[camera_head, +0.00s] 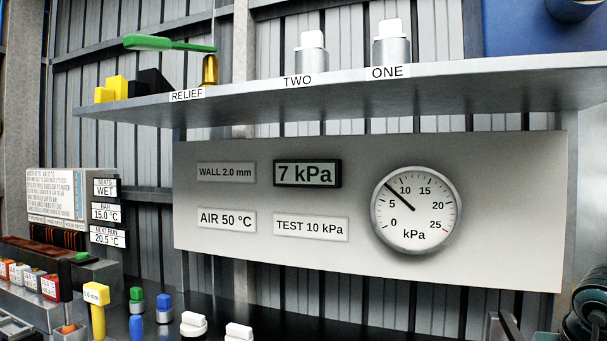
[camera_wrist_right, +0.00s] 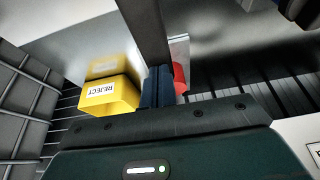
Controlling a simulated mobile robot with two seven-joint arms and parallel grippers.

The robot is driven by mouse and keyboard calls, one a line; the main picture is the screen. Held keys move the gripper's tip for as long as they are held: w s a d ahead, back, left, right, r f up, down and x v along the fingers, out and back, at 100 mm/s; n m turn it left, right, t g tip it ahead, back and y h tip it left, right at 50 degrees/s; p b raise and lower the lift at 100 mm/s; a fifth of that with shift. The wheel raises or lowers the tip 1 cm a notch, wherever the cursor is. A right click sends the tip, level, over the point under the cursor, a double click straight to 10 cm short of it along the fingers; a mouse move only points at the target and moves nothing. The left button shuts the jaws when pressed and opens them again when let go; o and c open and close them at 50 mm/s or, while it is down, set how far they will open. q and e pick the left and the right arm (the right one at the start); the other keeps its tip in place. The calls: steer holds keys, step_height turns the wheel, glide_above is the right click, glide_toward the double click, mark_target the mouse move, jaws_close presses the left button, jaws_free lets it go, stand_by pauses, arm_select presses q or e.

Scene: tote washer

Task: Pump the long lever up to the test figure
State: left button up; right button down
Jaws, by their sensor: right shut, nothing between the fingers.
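The digital readout (camera_head: 307,173) on the panel shows 7 kPa. The round dial gauge's (camera_head: 414,209) needle points between 5 and 10. A plate (camera_head: 311,228) beside them reads TEST 10 kPa. A green-handled lever (camera_head: 168,43) on a brass fitting (camera_head: 210,70) stands on the shelf above the RELIEF label. I cannot identify the long lever for certain; a dark upright bar (camera_wrist_right: 145,28) shows beyond my right gripper in the right wrist view. My right gripper (camera_wrist_right: 158,85) is shut and empty, its fingers dark blue. My left gripper is not in view.
The shelf (camera_head: 340,97) also carries capped cylinders marked TWO (camera_head: 312,62) and ONE (camera_head: 391,50). Several coloured pieces stand along the bottom, including a yellow one (camera_head: 96,294). A yellow REJECT bin (camera_wrist_right: 108,98) and a red object (camera_wrist_right: 180,78) lie beyond my right gripper.

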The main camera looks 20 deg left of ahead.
step_height(320, 180, up, 3)
steer(key=shift+r+p, duration=0.1)
steer(key=shift+p, duration=0.85)
steer(key=shift+r+p, duration=0.6)
steer(key=shift+r, duration=0.15)
arm_select(q)
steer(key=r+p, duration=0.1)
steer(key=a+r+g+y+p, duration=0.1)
steer(key=p, duration=0.1)
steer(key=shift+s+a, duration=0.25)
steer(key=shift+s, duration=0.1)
arm_select(e)
step_height(320, 180, up, 4)
steer(key=shift+r, duration=0.1)
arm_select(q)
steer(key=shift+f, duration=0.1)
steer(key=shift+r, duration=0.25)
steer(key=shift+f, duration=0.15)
